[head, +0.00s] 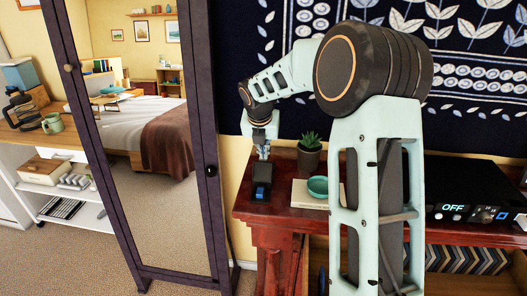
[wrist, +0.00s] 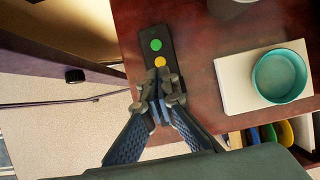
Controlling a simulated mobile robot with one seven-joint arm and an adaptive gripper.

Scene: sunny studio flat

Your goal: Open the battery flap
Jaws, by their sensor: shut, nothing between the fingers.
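A black device (wrist: 152,33) lies on the left end of the dark red table, with a green round spot and a yellow round spot on top. In the head view the same dark device (head: 262,181) shows a blue part (head: 260,192) at its near end. I cannot make out a separate battery flap. My gripper (wrist: 161,79) is shut and empty, its fingertips just by the yellow spot and hiding the near part of the device. In the head view my gripper (head: 264,153) points down above the device's far end; contact cannot be told.
A white book (wrist: 237,91) with a teal bowl (wrist: 256,76) on it lies right of the device. A potted plant (head: 309,155) stands behind. A black box (head: 470,190) reading OFF is further right. A tall mirror (head: 150,150) stands left of the table.

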